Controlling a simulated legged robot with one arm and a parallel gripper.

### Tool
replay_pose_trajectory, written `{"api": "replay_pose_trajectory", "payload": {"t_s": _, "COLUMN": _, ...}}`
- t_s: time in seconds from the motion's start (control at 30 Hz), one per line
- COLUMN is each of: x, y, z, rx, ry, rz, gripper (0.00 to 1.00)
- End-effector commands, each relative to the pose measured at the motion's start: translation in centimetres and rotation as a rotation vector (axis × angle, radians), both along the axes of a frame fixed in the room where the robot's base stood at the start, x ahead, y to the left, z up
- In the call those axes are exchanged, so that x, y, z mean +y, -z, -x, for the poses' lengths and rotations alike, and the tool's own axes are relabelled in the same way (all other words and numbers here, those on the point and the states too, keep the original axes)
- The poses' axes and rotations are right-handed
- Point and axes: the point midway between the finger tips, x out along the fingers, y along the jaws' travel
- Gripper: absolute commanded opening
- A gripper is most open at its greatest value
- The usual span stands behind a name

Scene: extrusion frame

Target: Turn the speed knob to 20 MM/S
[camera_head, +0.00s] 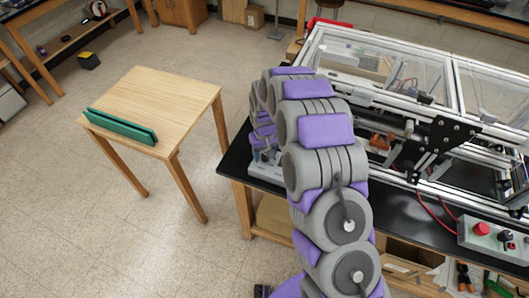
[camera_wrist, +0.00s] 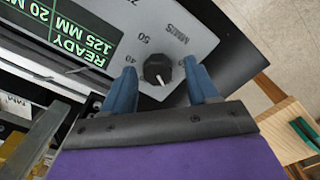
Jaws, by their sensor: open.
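The black speed knob (camera_wrist: 157,68) sits on a light grey panel face (camera_wrist: 180,28) in the wrist view. A short white pointer line on it points down and slightly right in the picture. Printed numbers and MM/S surround it, upside down and partly hidden. My gripper (camera_wrist: 158,69) is open, with one blue finger on each side of the knob and visible gaps between. A display (camera_wrist: 70,35) beside the knob shows green text including READY, 20 MM and 125 MM.
An extrusion frame machine (camera_head: 385,75) stands on a black bench (camera_head: 395,205) to the right. A control box (camera_head: 495,240) with a red button sits at its front right. A wooden table (camera_head: 165,95) with a green rail (camera_head: 120,127) stands left, with open floor around it.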

Motion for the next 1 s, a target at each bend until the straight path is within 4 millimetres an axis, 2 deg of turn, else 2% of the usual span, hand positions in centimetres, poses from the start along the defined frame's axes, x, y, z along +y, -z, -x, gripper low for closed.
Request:
{"api": "replay_pose_trajectory", "payload": {"t_s": 0.23, "x": -0.1, "y": -0.4, "z": -0.1, "rx": -0.002, "ry": 0.000, "rz": -0.001, "gripper": 0.58}}
{"api": "replay_pose_trajectory", "payload": {"t_s": 0.37, "x": 0.0, "y": -2.0, "z": -0.2, "rx": -0.006, "ry": 0.000, "rz": -0.002, "gripper": 0.58}}
{"api": "replay_pose_trajectory", "payload": {"t_s": 0.8, "x": 0.1, "y": -11.4, "z": -0.2, "rx": -0.002, "ry": 0.001, "rz": -0.001, "gripper": 0.58}}
{"api": "replay_pose_trajectory", "payload": {"t_s": 1.0, "x": 0.1, "y": -15.2, "z": -0.2, "rx": -0.004, "ry": 0.001, "rz": -0.001, "gripper": 0.58}}
